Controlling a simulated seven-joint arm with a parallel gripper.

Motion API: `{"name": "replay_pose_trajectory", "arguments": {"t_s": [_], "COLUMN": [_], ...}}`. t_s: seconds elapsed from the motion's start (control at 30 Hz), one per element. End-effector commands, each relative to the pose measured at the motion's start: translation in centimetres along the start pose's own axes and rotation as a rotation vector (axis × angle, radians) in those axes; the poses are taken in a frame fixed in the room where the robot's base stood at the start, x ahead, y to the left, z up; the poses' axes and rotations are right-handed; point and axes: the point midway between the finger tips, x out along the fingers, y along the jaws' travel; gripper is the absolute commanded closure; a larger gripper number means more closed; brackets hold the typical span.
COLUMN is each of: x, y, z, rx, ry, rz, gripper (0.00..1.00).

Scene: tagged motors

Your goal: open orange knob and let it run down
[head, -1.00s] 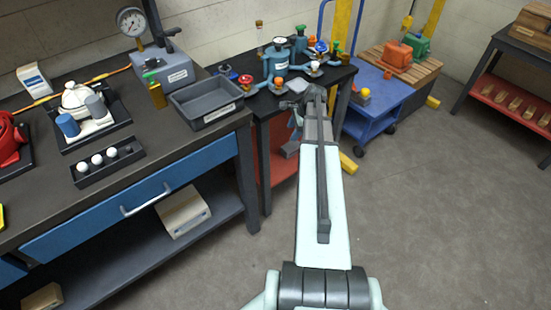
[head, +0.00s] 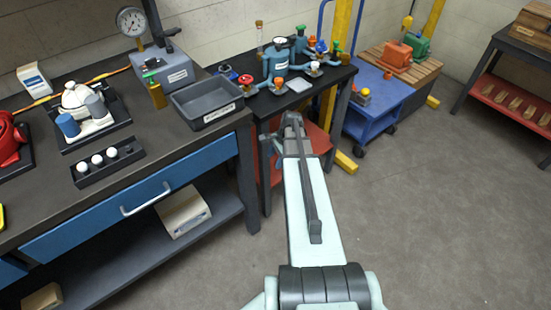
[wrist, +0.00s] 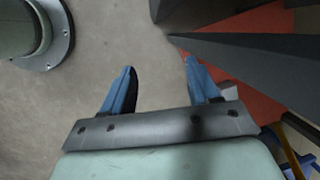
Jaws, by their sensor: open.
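In the head view the fingers are mostly hidden by my own arm.
A red knob (head: 245,80) is left of the orange one, and a white knob (head: 315,65) is to the right. The red lower shelf (wrist: 245,75) and dark table frame are close to my right finger.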

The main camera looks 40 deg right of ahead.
Motion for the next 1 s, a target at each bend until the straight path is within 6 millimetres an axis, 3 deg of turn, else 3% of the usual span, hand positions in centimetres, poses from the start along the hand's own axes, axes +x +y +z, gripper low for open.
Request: {"name": "replay_pose_trajectory", "arguments": {"t_s": [0.43,0.57,0.67,1.0], "x": [0.2,-0.4,-1.5,-8.9], "y": [0.1,-0.3,-1.0,-3.5], "z": [0.1,-0.7,-2.1,-8.9], "rx": [-0.008,-0.002,0.004,-0.005], "ry": [-0.002,-0.033,-0.092,-0.311], "rz": [0.002,-0.026,-0.083,-0.407], "gripper": [0.41,0.41,0.41,0.41]}}
